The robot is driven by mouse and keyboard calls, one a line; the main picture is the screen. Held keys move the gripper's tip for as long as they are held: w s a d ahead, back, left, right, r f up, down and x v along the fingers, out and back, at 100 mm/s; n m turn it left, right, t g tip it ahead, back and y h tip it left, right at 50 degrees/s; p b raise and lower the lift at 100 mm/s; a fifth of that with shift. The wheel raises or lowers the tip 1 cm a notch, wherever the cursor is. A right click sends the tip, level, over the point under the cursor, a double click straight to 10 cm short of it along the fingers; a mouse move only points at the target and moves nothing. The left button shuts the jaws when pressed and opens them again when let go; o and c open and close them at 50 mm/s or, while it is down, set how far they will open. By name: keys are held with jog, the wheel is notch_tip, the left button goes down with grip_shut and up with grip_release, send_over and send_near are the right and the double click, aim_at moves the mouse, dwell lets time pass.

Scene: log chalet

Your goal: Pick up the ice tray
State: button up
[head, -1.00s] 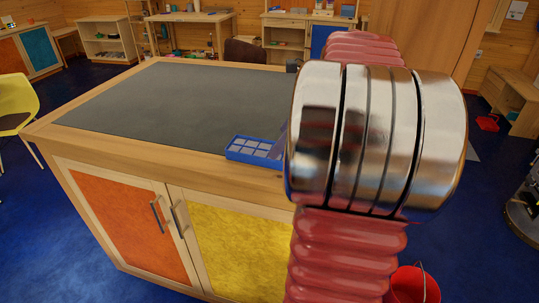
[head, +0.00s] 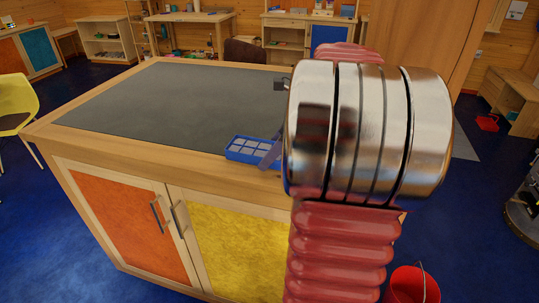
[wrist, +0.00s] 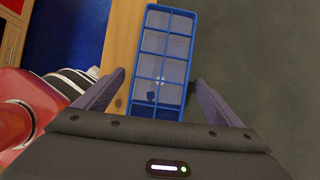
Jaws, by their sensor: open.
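The ice tray (head: 248,149) is blue with pale square compartments. In the head view it lies at the near edge of the cabinet's top, just left of my arm. In the wrist view the ice tray (wrist: 162,55) lies lengthwise ahead of my gripper (wrist: 160,80), with its near end between the two fingers. The fingers are open, one on each side of the tray, with gaps on both sides. I cannot tell the height of the fingers above the surface. In the head view one finger shows beside the tray; my arm hides the rest.
The wooden cabinet (head: 60,130) has a dark grey top (head: 180,105), bare to the left of the tray. A small dark object (head: 281,85) shows near its back right edge. A red bucket (head: 413,285) stands on the floor at right; a yellow chair (head: 15,120) is at left.

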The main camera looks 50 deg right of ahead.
jog(key=shift+c, duration=0.5)
jog(key=c, duration=1.4)
